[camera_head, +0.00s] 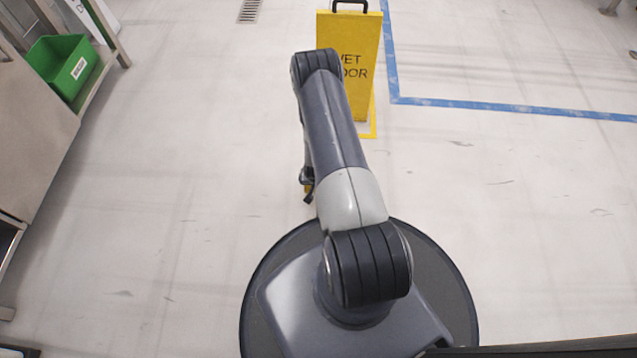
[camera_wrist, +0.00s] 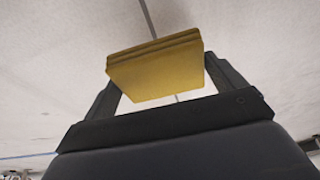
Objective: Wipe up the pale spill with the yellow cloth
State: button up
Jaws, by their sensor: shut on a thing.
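The yellow cloth (camera_wrist: 153,72) is a folded, layered pad held between the two dark fingers of my gripper (camera_wrist: 166,84) in the wrist view. My gripper (camera_head: 308,186) is shut on it. In the head view my arm hides most of the gripper, and only a small bit of yellow shows beside it. The gripper is out over the pale floor, in front of the wet floor sign. I cannot make out the pale spill in either view; the floor is itself pale, and my arm and base cover part of it.
A yellow wet floor sign (camera_head: 362,100) stands ahead, partly behind my arm. A blue floor line (camera_head: 480,104) runs behind it and to the right. A green bin (camera_head: 68,66) sits on a shelf at the left, by a metal cabinet (camera_head: 30,135). Floor right of my arm is clear.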

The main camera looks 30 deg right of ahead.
jog(key=shift+r, duration=0.45)
jog(key=shift+r+p, duration=1.1)
jog(key=shift+r, duration=0.45)
jog(key=shift+s+f, duration=0.1)
